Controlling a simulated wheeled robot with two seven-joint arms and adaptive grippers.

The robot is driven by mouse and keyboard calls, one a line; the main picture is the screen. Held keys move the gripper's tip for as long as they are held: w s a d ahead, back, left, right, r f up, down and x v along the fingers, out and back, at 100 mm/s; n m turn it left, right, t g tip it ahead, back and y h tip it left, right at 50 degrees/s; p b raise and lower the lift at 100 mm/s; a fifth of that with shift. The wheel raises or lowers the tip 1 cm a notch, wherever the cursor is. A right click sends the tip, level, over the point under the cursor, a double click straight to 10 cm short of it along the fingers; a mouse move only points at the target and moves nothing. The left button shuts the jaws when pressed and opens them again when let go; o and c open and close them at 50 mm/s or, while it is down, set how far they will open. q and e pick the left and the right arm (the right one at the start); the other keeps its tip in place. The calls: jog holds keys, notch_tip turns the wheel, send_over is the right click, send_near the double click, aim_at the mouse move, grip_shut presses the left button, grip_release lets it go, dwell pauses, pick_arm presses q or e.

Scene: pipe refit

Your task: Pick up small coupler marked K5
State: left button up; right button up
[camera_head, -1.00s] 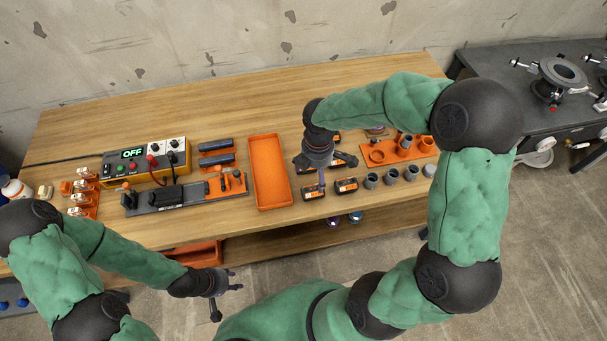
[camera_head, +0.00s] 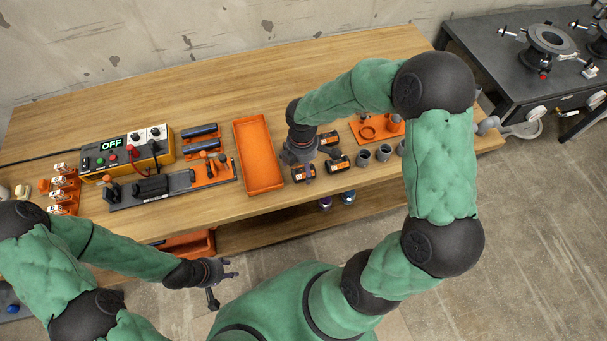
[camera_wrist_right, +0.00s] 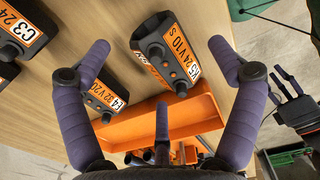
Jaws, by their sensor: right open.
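The small coupler marked K5 (camera_wrist_right: 168,52) is a dark block with an orange label, lying on the wooden table. In the right wrist view it lies between and beyond the spread fingers of my right gripper (camera_wrist_right: 165,70), with no contact visible. In the head view my right gripper (camera_head: 298,158) hangs over the front left coupler (camera_head: 304,175), apparently K5, though its label is unreadable there. My left gripper (camera_head: 222,278) is open and empty, off the table's front edge.
Couplers marked E4 (camera_wrist_right: 105,97) and C3 (camera_wrist_right: 22,32) lie close by. An orange tray (camera_head: 258,155) stands left of my right gripper. Grey cups (camera_head: 383,153) and an orange holder (camera_head: 372,130) are to the right. The table's back strip is clear.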

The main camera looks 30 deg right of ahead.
jog(key=shift+f, duration=0.8)
jog(key=c, duration=1.3)
jog(key=shift+o, duration=0.2)
jog(key=shift+r, duration=0.2)
